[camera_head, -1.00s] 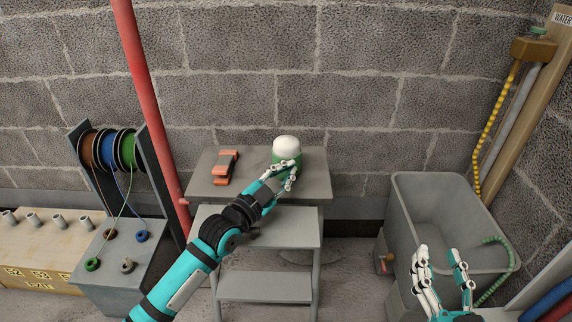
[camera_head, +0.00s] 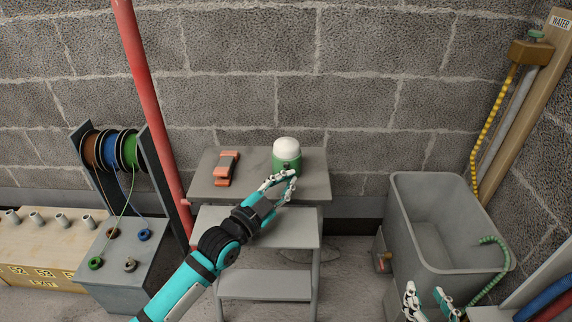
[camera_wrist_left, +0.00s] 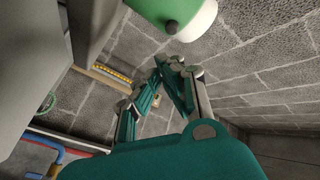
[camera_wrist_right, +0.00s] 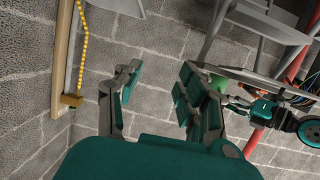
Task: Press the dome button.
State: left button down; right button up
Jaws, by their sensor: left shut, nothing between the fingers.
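The dome button has a white dome on a green base (camera_head: 287,154) and stands upright on the top of the grey step stand (camera_head: 310,187). It also shows at the top of the left wrist view (camera_wrist_left: 172,12). My left gripper (camera_head: 287,176) is shut and empty, just in front of and below the button in the head view. A small gap appears between its fingertips and the base. My right gripper (camera_head: 429,290) is open and empty at the lower right, in front of the grey tub; its spread fingers show in the right wrist view (camera_wrist_right: 155,85).
A red pipe (camera_head: 150,100) rises left of the stand. Cable reels (camera_head: 108,150) stand at the left. A grey tub (camera_head: 440,220) stands at the right.

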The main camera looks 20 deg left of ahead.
pick_arm(q)
jog(key=shift+s+d+p, duration=0.25)
jog(key=shift+s+p, duration=0.25)
jog(key=shift+s, duration=0.3)
jog(key=shift+s+d, duration=0.1)
jog(key=shift+s, duration=0.15)
jog(key=shift+s+d+p, duration=0.15)
jog(key=shift+s+p, duration=0.4)
pick_arm(e)
jog(key=s+d+f+g+h, duration=0.1)
jog(key=s+d+f+g, duration=0.2)
jog(key=s+f+g, duration=0.3)
jog(key=shift+s+f+h, duration=0.4)
jog(key=shift+s+f, duration=0.15)
jog(key=shift+f, duration=0.25)
